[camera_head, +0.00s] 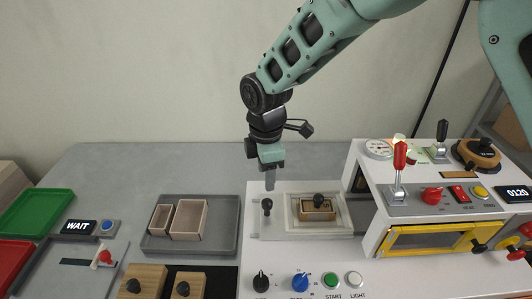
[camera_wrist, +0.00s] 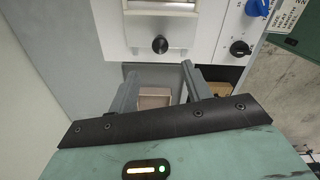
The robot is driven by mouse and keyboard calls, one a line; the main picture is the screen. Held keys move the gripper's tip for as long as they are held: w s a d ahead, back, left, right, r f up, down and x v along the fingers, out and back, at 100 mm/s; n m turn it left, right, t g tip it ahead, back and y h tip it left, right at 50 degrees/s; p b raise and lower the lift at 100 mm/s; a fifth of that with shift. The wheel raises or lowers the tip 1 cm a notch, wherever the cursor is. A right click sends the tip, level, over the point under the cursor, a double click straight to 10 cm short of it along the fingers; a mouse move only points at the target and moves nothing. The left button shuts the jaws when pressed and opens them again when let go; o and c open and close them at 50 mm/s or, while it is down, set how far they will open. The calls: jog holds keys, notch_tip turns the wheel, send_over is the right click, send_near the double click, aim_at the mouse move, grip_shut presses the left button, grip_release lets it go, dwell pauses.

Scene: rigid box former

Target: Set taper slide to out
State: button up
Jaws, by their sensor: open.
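No readable label marks the taper slide. A black ball-knob handle (camera_head: 267,204) stands at the left of the white machine deck (camera_head: 256,232); it also shows in the wrist view (camera_wrist: 160,44), and I cannot tell whether it is the slide's handle. A red-knobbed slider (camera_head: 105,257) sits on a grey plate at the left. My gripper (camera_head: 270,181) hangs above the deck's back left, above and behind the black knob. In the wrist view my gripper (camera_wrist: 162,80) has its two fingers apart, nothing between them; the black knob lies beyond the tips.
A grey tray (camera_head: 226,244) with two open boxes lies left of the deck. A block with a black knob (camera_head: 318,207) sits in the deck's frame. The raised control housing (camera_head: 378,205) with a red lever (camera_head: 400,158) stands at right. Dials and buttons line the front.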

notch_tip(320, 180, up, 7)
jog(key=b, duration=0.1)
jog(key=shift+r, duration=0.15)
